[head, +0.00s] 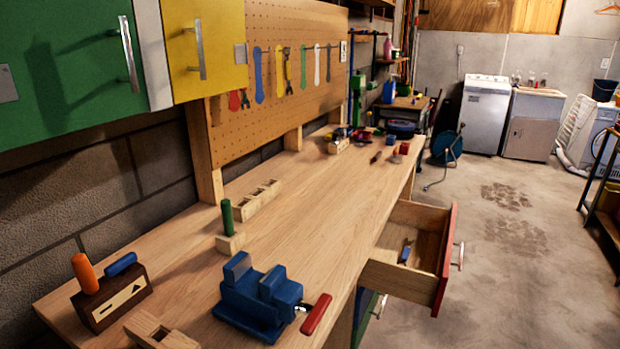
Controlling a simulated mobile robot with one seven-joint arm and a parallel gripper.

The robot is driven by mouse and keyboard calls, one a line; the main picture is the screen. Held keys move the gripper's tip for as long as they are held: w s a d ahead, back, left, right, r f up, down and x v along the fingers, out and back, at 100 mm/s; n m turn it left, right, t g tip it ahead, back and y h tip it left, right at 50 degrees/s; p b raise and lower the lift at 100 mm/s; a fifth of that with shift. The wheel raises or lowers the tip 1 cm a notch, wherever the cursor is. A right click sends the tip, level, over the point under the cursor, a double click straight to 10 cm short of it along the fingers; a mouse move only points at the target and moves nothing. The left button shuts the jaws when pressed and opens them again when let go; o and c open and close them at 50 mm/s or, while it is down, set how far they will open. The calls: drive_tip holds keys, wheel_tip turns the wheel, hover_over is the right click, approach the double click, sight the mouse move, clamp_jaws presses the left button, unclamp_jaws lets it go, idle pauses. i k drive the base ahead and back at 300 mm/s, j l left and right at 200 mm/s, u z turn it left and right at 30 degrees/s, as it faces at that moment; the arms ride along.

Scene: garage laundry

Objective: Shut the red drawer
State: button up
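The red drawer (445,262) is pulled out from under the right side of the wooden workbench. Its red front faces right and carries a silver handle (459,256). Its wooden interior is visible, with a small blue-and-metal tool (405,250) lying inside. My gripper is not in this head view.
The workbench (310,200) holds a blue vise (258,300) with a red handle, wooden blocks and several tools. Green (70,65) and yellow (203,45) cabinets hang above. Another handle (380,306) shows below the drawer. The concrete floor (520,270) right of the drawer is clear.

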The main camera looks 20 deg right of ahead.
sight(424, 279)
drive_tip(key=l+u, duration=0.2)
drive_tip(key=u, duration=0.3)
drive_tip(key=k+l+u, duration=0.15)
drive_tip(key=u, duration=0.3)
drive_tip(key=l+z, duration=0.15)
drive_tip(key=z, duration=0.15)
drive_tip(key=k+l+z, duration=0.1)
drive_tip(key=z, duration=0.15)
drive_tip(key=l+z, duration=0.1)
drive_tip(key=z, duration=0.7)
drive_tip(key=l+z, duration=0.1)
drive_tip(key=z, duration=0.7)
drive_tip(key=i+l+z, duration=0.4)
drive_tip(key=k+j, duration=0.1)
